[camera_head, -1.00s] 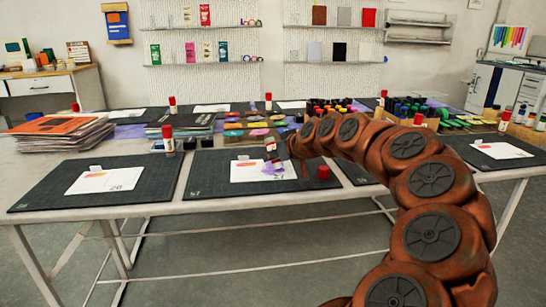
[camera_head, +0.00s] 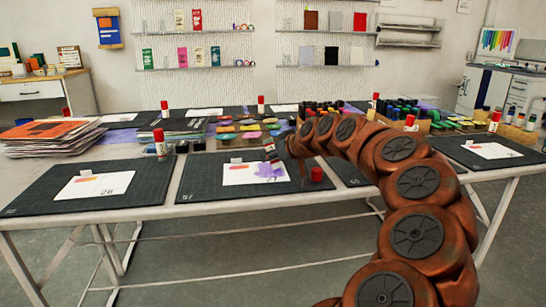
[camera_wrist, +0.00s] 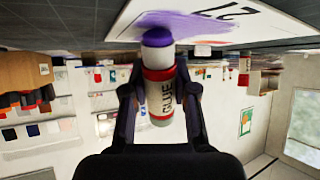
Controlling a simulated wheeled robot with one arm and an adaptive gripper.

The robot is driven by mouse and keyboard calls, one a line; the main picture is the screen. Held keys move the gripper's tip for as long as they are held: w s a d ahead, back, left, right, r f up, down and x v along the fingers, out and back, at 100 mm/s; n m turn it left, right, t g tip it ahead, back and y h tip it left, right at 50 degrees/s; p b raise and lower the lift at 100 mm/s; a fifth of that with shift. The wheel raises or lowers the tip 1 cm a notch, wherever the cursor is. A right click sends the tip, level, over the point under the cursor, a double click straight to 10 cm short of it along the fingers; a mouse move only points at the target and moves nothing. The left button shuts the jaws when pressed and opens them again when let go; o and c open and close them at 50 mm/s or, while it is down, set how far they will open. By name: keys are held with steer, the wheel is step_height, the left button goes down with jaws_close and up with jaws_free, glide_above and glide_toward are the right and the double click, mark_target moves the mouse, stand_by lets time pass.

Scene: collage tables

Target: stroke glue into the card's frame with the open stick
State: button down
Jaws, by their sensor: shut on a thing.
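My gripper (camera_wrist: 158,92) is shut on an open glue stick (camera_wrist: 159,75), white with red bands and a purple glue end. In the wrist view, which looks upside down, the glue end is against the white card (camera_wrist: 128,22) or just off it. A purple smear of glue (camera_wrist: 205,50) spreads on the card around the tip. In the head view the glue stick (camera_head: 270,153) leans over the card (camera_head: 236,176), and the purple patch (camera_head: 268,171) covers part of its right side. The red cap (camera_head: 317,174) stands on the mat to the right.
The card lies on a dark cutting mat (camera_head: 205,190). Another card (camera_head: 95,187) and a capped glue stick (camera_head: 160,145) are to the left. Colored pads (camera_head: 240,128) and crowded bottles stand behind. Paper stacks (camera_head: 50,138) are at far left.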

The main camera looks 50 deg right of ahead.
steer(key=shift+w+d, duration=0.15)
steer(key=shift+w, duration=0.1)
steer(key=shift+w+d+p, duration=0.3)
steer(key=shift+w+d, duration=0.15)
steer(key=shift+w, duration=0.1)
steer(key=shift+w+d+r+p, duration=0.1)
steer(key=shift+w+d+p, duration=0.2)
steer(key=shift+w+d, duration=0.25)
steer(key=shift+w, duration=0.15)
steer(key=shift+w, duration=0.1)
steer(key=shift+w+d, duration=0.35)
steer(key=shift+w, duration=0.1)
